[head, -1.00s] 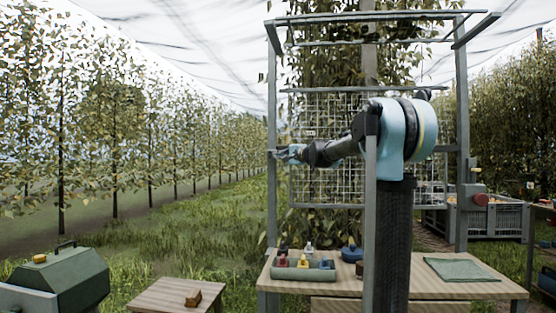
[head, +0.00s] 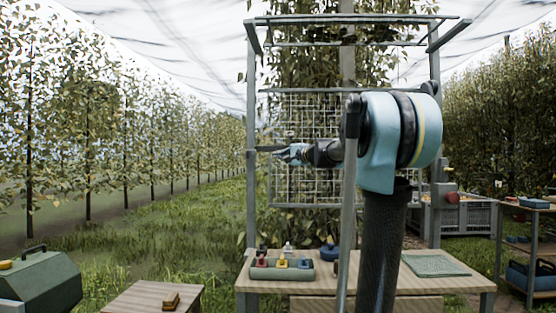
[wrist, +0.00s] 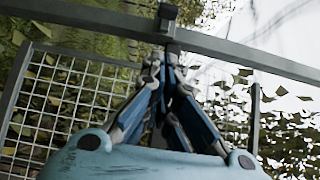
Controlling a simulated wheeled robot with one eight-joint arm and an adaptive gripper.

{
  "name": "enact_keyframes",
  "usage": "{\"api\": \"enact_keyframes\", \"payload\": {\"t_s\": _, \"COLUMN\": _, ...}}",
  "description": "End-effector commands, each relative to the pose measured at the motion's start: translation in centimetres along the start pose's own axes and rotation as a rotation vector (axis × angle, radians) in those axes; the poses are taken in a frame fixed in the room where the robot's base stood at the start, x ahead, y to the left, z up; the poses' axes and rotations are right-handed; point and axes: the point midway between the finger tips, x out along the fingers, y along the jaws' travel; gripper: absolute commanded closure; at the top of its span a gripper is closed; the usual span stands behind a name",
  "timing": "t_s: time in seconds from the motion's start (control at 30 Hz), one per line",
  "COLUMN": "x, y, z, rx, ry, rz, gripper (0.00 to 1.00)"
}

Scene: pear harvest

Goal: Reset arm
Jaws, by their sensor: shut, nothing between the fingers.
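My gripper (head: 270,149) points left in the head view, in front of the left part of the wire grid and above the workbench. Its fingers are shut and hold nothing. In the wrist view my gripper (wrist: 168,60) shows its two blue and dark fingers closed together, with a metal frame bar (wrist: 225,52) behind the tips. My arm rises from its dark column and is bent at the light blue joint. I cannot tell how far the tips are from the frame.
A metal frame (head: 252,130) with a wire grid (head: 308,185) stands behind the workbench (head: 390,282). On the bench lie a tool holder (head: 284,272) and a green cloth (head: 436,265). A small table (head: 135,298) and green box (head: 45,283) are at left. A crate (head: 466,224) stands behind right.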

Motion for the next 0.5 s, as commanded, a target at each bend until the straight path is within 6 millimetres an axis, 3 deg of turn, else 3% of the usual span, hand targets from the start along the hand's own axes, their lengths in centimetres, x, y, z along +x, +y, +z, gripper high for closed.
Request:
{"api": "enact_keyframes", "payload": {"t_s": 0.37, "x": 0.0, "y": 0.0, "z": 0.1, "rx": -0.001, "ry": -0.001, "rz": 0.001, "gripper": 1.00}}
{"api": "enact_keyframes", "payload": {"t_s": 0.5, "x": -1.0, "y": 1.5, "z": 1.5, "rx": -0.042, "ry": -0.024, "rz": 0.036, "gripper": 1.00}}
